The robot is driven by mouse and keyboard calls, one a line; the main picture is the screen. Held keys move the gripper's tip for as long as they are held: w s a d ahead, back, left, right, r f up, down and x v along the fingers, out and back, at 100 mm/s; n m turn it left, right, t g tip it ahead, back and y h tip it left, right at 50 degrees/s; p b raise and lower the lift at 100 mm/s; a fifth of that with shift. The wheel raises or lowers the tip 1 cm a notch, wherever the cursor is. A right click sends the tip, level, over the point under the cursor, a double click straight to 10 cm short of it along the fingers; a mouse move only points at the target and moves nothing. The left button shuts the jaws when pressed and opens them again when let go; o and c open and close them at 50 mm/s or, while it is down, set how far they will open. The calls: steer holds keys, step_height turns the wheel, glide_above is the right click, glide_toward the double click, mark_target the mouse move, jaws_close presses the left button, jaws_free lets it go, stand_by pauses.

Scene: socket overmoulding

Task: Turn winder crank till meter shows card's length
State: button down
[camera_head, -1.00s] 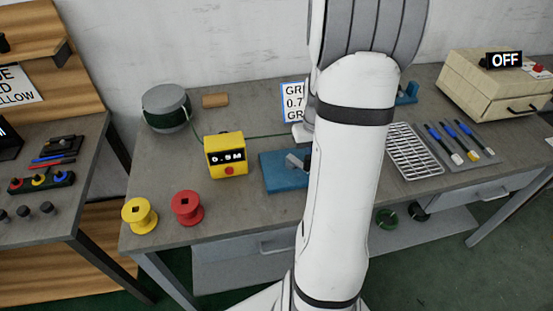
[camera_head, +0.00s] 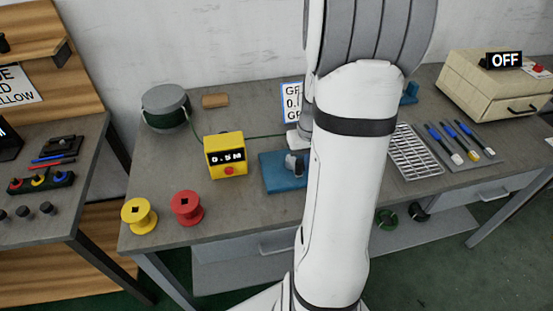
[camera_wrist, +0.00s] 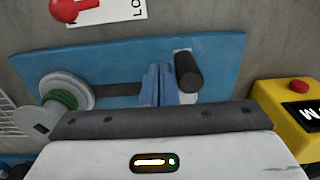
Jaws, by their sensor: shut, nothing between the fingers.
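The winder's blue base (camera_head: 284,172) lies on the bench, partly behind my arm; it fills much of the wrist view (camera_wrist: 215,52). The dark crank handle (camera_wrist: 188,72) stands up on the right of the base in the wrist view. My gripper (camera_wrist: 158,84) is shut and empty, its fingertips just left of the handle; I cannot tell if they touch. The winder's reel (camera_wrist: 66,94) holds green wire. The yellow meter (camera_head: 226,155) appears to read 0.5M; its edge shows in the wrist view (camera_wrist: 278,100). The white card (camera_head: 292,98) is partly hidden by my arm; "0." shows.
A grey drum (camera_head: 164,106) feeds green wire to the meter. Yellow (camera_head: 139,215) and red (camera_head: 186,207) spools stand at the front left. A wire rack (camera_head: 414,153) and several brushes lie right of my arm. A beige box (camera_head: 500,82) stands at the back right.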

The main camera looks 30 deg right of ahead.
mark_target(295, 173)
steer(key=shift+s+a, duration=0.15)
steer(key=shift+a, duration=0.9)
steer(key=shift+w+a, duration=0.2)
steer(key=shift+a, duration=0.6)
